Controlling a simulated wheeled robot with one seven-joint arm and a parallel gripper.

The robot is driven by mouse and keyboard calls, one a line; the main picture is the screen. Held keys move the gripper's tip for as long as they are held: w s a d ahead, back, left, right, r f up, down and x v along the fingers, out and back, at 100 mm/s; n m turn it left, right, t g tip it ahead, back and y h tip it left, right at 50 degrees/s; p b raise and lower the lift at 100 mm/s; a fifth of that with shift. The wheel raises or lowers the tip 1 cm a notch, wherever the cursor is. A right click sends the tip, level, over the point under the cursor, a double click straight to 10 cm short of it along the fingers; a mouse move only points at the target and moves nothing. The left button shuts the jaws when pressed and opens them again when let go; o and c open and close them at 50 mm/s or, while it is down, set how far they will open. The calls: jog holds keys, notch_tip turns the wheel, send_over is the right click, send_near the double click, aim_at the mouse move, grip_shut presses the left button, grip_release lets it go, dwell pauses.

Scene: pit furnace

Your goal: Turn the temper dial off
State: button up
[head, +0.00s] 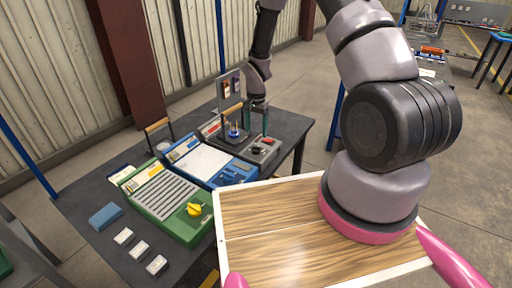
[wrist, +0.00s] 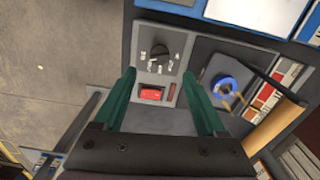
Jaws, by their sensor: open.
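A black dial (wrist: 159,54) with white marks around it is on a grey control panel (wrist: 172,42); I take it for the temper dial, but its lettering is too small to read. A red rocker switch (wrist: 152,93) is beside it. In the head view the grey control box (head: 262,151) sits at the table's far right. My gripper (wrist: 158,73) is open and empty. Its green fingers point toward the panel, one on each side of the dial and switch in the wrist view, apparently apart from the dial. The gripper (head: 254,124) also shows above the box in the head view.
A blue ring-like part (wrist: 226,86) and a wooden handle (wrist: 272,130) are close to the right finger. On the dark table (head: 92,195) are a blue unit (head: 205,160) and a green unit (head: 165,200) with a yellow knob (head: 194,209). Small blocks are front left.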

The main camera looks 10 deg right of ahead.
aim_at(256, 149)
notch_tip(256, 149, down, 8)
jog(key=shift+f, duration=0.25)
grip_shut()
